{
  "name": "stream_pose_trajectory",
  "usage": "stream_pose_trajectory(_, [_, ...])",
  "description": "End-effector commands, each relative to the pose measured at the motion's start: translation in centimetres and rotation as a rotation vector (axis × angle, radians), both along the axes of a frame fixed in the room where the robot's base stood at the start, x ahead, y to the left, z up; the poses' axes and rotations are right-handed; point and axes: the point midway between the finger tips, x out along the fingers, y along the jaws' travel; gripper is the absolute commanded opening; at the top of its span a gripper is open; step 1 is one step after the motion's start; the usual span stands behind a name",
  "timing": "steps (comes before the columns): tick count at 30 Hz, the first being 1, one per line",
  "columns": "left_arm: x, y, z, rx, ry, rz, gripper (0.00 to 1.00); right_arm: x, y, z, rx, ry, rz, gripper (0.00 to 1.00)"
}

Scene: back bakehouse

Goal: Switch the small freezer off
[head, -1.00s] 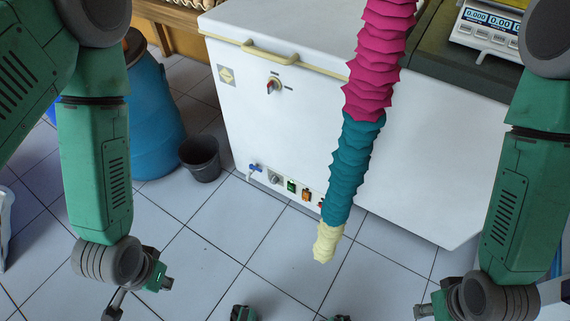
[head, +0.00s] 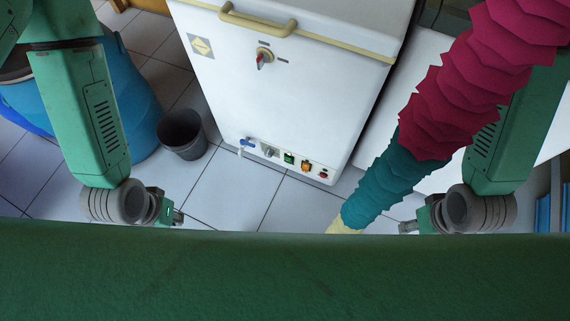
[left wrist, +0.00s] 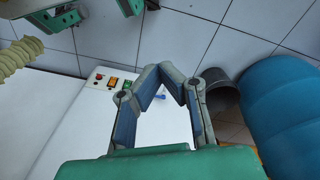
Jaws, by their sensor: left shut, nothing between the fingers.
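The small freezer (head: 230,95) is a white chest in the upper middle of the head view. A rotary switch with a red-tipped pointer (head: 262,60) is on its upper front. Low on its front is a panel with a round grey knob (head: 270,151), a green switch (head: 289,158), an orange switch (head: 306,167) and a red button or light (head: 323,174). My left gripper (head: 177,218) is apart from the freezer; in the left wrist view its fingers (left wrist: 161,70) are shut and empty, with the orange switch (left wrist: 113,82) beyond. My right gripper (head: 408,227) is small, its fingers unclear.
A ribbed magenta, teal and cream hose (head: 430,135) hangs in front at the right. A blue barrel (head: 135,95) and a dark bucket (head: 182,134) stand left of the freezer. A blue-handled tap (head: 246,143) sticks out low on its front. Tiled floor (head: 235,195) is clear before it.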

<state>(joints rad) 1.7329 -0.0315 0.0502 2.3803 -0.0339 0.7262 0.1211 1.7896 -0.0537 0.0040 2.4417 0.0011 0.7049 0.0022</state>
Motion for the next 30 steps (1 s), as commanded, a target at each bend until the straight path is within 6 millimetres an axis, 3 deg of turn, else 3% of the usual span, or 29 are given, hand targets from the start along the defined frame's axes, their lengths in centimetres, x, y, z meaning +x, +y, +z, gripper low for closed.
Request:
stream_pose_trajectory(1, [0.6,-2.2,-3.3,-0.063,-0.007,0.083,0.00,0.0,0.0,-1.6,0.001,0.000,0.001,0.40])
stream_pose_trajectory(5, [3.1,-10.7,-11.2,-0.295,-0.007,0.436,0.00,0.0,0.1,-5.1,0.001,-0.001,0.002,0.40])
stream_pose_trajectory(6, [4.1,-13.5,-13.6,-0.379,0.004,0.577,0.00,0.0,0.1,-6.3,0.001,-0.001,0.002,0.40])
stream_pose_trajectory(9, [7.2,-19.5,-18.7,-0.583,0.052,0.955,0.00,0.0,0.1,-9.2,0.001,0.000,0.002,0.40])
stream_pose_trajectory(12, [11.1,-23.1,-23.2,-0.773,0.116,1.343,0.00,0.0,0.1,-11.8,0.001,0.000,0.001,0.40])
stream_pose_trajectory(16, [15.7,-23.7,-28.3,-0.987,0.200,1.800,0.00,0.0,0.1,-14.7,0.000,0.000,0.001,0.40])
stream_pose_trajectory(21, [19.6,-21.1,-33.2,-1.185,0.269,2.198,0.00,0.0,0.2,-16.9,0.001,0.000,0.001,0.40])
stream_pose_trajectory(24, [20.6,-19.8,-34.6,-1.249,0.289,2.316,0.00,0.0,0.2,-17.5,0.001,-0.001,0.001,0.40])
stream_pose_trajectory(30, [21.1,-19.2,-34.9,-1.280,0.298,2.373,0.00,0.0,0.2,-17.4,0.001,-0.001,0.002,0.40])
